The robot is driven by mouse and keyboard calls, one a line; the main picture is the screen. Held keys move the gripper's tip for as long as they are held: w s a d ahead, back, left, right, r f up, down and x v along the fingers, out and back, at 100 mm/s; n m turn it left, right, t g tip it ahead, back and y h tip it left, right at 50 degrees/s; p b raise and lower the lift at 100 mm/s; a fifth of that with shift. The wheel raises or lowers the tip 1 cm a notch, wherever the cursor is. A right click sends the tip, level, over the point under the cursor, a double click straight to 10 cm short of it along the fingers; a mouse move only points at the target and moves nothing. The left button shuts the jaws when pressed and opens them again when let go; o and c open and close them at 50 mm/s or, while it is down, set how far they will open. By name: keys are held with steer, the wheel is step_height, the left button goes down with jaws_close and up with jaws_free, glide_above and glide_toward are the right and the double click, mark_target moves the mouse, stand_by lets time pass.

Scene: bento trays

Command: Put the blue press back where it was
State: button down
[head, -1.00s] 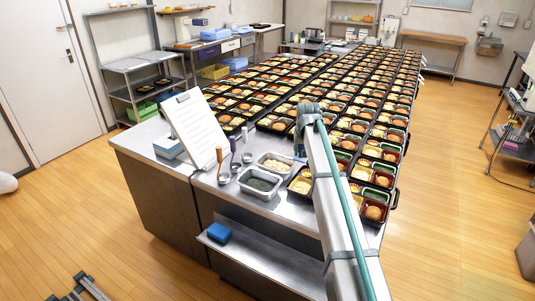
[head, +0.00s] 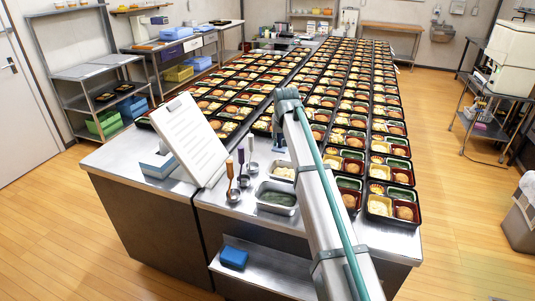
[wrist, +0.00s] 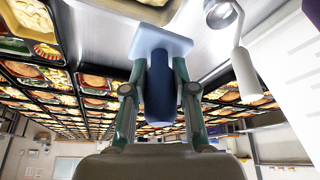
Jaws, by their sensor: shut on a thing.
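The blue press (wrist: 160,90) has a dark blue handle and a pale blue flat plate, which shows at the top of the wrist view. My gripper (wrist: 160,92) is shut on the handle, one finger on each side. In the head view, my gripper (head: 283,118) is above the steel counter (head: 220,210), behind the containers and right of the ladles. There, my arm partly hides it, and only a small dark blue part of the press (head: 279,143) shows below it. I cannot tell how high the press is above the counter.
A tilted white sheet stand (head: 190,135) and a blue box (head: 157,165) are farther left. Rows of filled bento trays (head: 392,222) cover the right. A blue block (head: 234,257) lies on the lower shelf.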

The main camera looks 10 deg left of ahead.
steer(key=w+a+f+p, duration=0.1)
steer(key=w+f, duration=0.1)
steer(key=w, duration=0.1)
steer(key=w+a+f+p, duration=0.1)
steer(key=w+a+f, duration=0.1)
steer(key=w+f, duration=0.1)
steer(key=w+a+f+p, duration=0.1)
steer(key=w+a+f, duration=0.1)
steer(key=w, duration=0.2)
steer(key=shift+w+a+f, duration=0.15)
steer(key=shift+a+f, duration=0.05)
steer(key=shift+f, duration=0.2)
steer(key=shift+w+a+f+p, duration=0.25)
steer(key=shift+w+f+p, duration=0.15)
steer(key=shift+f, duration=0.2)
steer(key=shift+w+f+p, duration=0.1)
steer(key=shift+f+p, duration=0.3)
steer(key=shift+f, duration=1.4)
steer(key=shift+f, duration=0.15)
steer(key=c, duration=0.9)
jaws_free()
